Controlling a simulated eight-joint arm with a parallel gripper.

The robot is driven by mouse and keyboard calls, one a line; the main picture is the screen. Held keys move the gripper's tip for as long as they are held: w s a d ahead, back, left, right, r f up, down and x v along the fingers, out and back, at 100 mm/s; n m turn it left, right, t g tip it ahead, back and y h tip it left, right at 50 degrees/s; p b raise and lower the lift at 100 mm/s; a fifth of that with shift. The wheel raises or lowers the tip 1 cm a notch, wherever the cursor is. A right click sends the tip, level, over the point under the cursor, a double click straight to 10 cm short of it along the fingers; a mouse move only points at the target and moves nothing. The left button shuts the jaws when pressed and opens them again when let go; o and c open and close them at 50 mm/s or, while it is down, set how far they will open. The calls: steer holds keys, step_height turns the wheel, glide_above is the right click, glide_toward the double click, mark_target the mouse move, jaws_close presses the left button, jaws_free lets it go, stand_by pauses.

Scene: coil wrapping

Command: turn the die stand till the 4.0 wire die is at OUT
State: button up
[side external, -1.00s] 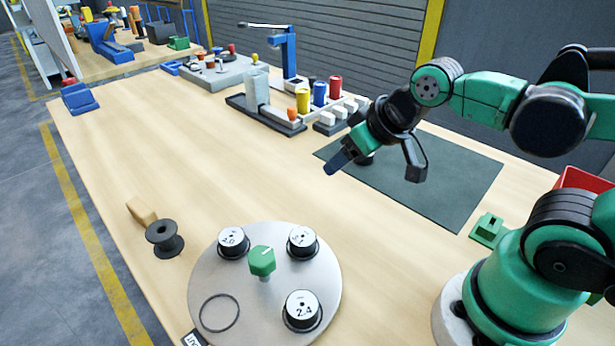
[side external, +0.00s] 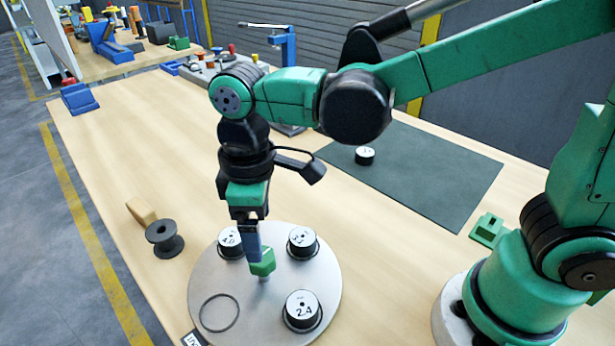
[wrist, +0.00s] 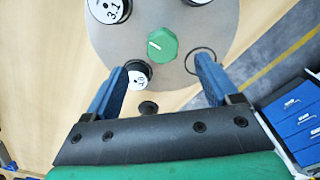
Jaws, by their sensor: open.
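The die stand (side external: 262,325) is a round grey disc with a green knob (side external: 264,264) at its centre. The die that seems to read 4.0 (side external: 230,246) sits at the disc's upper left. One reading 3.1 (wrist: 105,9) is at the upper right (side external: 301,241), and the 2.4 die (side external: 302,308) is at the lower right. An empty ring (side external: 219,313) marks the lower left. My gripper (side external: 253,250) points down at the knob, open. In the wrist view the knob (wrist: 162,45) shows between and beyond the fingertips; I cannot tell if they straddle it.
A cut-off label (side external: 192,340) is at the disc's front edge; its text is unreadable. Another die (side external: 365,155) lies on the dark mat (side external: 430,180).

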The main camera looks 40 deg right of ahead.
mark_target(263, 268)
steer(key=shift+a+f, duration=0.2)
steer(key=shift+f, duration=2.65)
jaws_close()
